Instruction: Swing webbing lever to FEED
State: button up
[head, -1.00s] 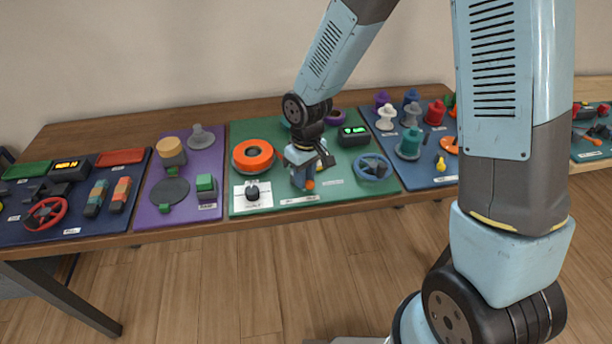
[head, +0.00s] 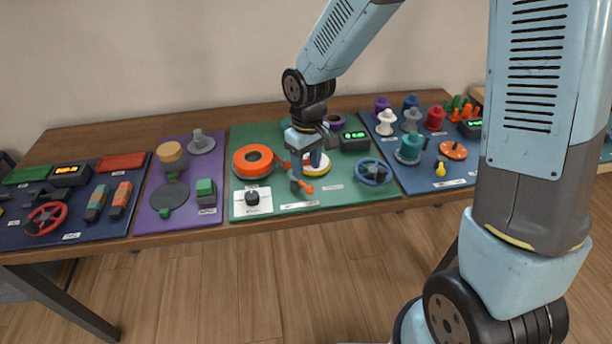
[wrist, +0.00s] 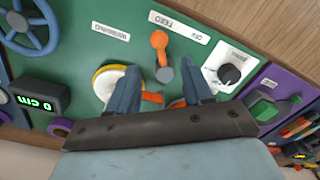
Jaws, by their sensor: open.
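The webbing lever (wrist: 160,52) has a grey arm and an orange knob. In the wrist view its knob points at the FEED end of a white FEED/OFF label (wrist: 180,26). In the head view the orange knob (head: 306,188) shows just in front of my gripper (head: 304,168). My gripper (wrist: 159,76) is open, its two blue fingers pointing towards the lever, one to each side of its base. I see nothing held between them. Whether a finger touches the lever, I cannot tell.
Close by are a white disc with yellow rim (wrist: 106,82), a black knob (wrist: 229,74), a blue handwheel (head: 372,171), an orange ring (head: 252,160) and a green-lit display (head: 354,139). Orange pieces show between and behind my fingers. Other panels flank this green one.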

notch_tip(320, 180, up, 8)
jog(key=shift+f, duration=0.2)
jog(key=shift+w, duration=0.1)
jog(key=shift+d, duration=0.1)
